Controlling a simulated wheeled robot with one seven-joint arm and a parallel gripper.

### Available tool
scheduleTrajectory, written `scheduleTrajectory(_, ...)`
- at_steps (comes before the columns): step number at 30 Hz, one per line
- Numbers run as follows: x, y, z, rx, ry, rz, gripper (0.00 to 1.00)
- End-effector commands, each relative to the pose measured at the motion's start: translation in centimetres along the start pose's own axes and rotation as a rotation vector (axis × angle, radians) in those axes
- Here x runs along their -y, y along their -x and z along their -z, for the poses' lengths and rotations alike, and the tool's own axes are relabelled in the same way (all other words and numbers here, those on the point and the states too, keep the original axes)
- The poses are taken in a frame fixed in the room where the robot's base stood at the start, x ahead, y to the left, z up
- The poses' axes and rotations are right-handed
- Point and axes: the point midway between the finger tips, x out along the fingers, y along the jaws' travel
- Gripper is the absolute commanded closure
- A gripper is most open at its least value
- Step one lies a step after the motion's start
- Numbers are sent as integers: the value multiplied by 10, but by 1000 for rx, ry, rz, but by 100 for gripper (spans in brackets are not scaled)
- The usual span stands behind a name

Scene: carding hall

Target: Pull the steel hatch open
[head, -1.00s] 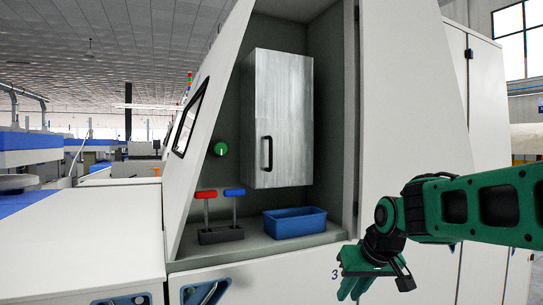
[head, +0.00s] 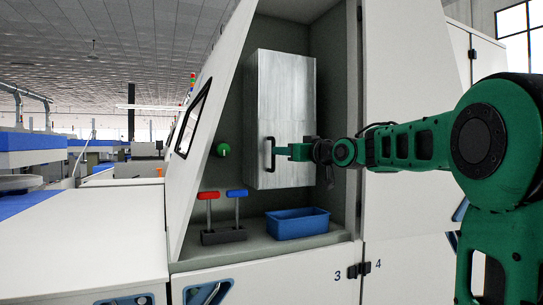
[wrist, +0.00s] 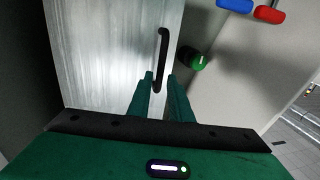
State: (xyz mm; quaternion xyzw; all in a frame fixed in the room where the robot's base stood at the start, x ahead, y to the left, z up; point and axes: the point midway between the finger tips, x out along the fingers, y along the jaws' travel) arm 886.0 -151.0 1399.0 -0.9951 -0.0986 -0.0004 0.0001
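The steel hatch (head: 278,90) is a tall brushed-metal door on a box inside the machine's recess, and it looks shut. Its black bar handle (head: 268,155) stands upright near the lower left edge. My gripper (head: 282,151) reaches in from the right, its fingertips close to the handle. In the wrist view, the steel hatch (wrist: 105,50) fills the left side and the black handle (wrist: 161,50) runs down toward the gap between my two green fingers (wrist: 160,78). The fingers are apart, with space visible around the handle's end. I cannot tell whether either finger touches it.
A blue bin (head: 297,224) sits on the recess floor below the hatch. Red (head: 208,195) and blue (head: 237,193) levers stand to its left. A green knob (head: 223,150) is on the wall left of the hatch. The recess side walls bound the space.

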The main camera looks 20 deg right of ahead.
Motion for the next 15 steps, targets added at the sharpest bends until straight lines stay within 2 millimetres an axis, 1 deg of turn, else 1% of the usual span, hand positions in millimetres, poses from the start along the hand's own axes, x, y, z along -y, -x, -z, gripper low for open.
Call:
scheduleTrajectory(1,0,-11,-1,2,0,1,81)
scheduleTrajectory(6,0,-37,-1,1,0,1,81)
scheduleTrajectory(10,0,-51,0,1,0,0,81)
scheduleTrajectory(15,0,-59,-1,2,0,-1,81)
